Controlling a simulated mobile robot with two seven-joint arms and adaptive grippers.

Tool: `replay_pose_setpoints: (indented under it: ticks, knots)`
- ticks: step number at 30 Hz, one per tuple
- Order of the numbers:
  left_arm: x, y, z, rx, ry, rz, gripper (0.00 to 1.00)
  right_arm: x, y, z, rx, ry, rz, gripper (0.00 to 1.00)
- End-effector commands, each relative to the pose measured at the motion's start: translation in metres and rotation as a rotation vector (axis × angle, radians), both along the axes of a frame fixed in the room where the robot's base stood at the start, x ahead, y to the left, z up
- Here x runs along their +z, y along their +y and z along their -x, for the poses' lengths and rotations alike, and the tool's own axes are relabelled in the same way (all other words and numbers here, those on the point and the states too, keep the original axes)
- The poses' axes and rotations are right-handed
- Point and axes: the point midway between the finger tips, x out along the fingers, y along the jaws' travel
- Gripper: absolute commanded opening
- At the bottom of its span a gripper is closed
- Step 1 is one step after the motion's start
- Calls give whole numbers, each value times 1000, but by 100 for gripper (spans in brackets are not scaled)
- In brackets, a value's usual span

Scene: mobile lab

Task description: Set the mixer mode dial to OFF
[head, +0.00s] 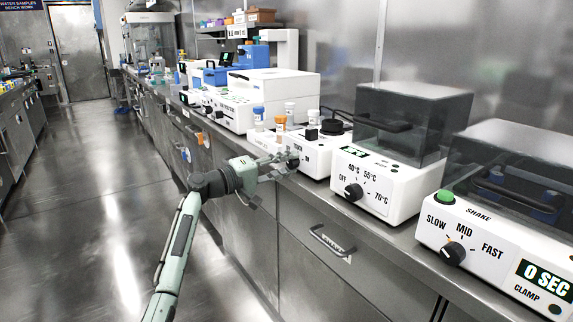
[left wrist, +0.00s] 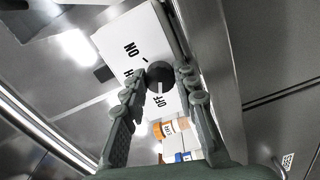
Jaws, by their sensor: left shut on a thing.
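The mixer (head: 318,157) is a small white box with a black round top on the bench, and its front faces the aisle. In the left wrist view its white front (left wrist: 138,45) shows ON and OFF labels. My left gripper (head: 287,161) reaches the mixer's front from the aisle. In the left wrist view its fingers (left wrist: 165,80) are shut on the dial from both sides. My right gripper is not in view.
A heater (head: 385,185) with a temperature dial stands right of the mixer, then a shaker (head: 500,235). Capped bottles (head: 259,118) and a white machine (head: 265,90) stand left and behind. Drawers with handles (head: 330,240) line the bench front. The aisle floor (head: 110,200) is clear.

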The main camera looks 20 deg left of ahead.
Motion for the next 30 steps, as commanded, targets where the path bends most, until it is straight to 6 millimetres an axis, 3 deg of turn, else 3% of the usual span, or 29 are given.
replay_pose_setpoints:
  ticks: [1,2,6,20,25,30]
  knots:
    - [0,0,0,1,1,2,0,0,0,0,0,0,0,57]
    - [0,0,0,1,1,2,31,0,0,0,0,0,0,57]
    - [0,0,0,1,0,1,48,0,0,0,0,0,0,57]
    - [-1,0,0,-1,-5,-8,50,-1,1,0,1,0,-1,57]
    - [-5,0,0,0,-85,-107,50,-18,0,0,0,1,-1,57]
    - [-8,0,0,0,-261,-334,50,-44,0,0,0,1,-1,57]
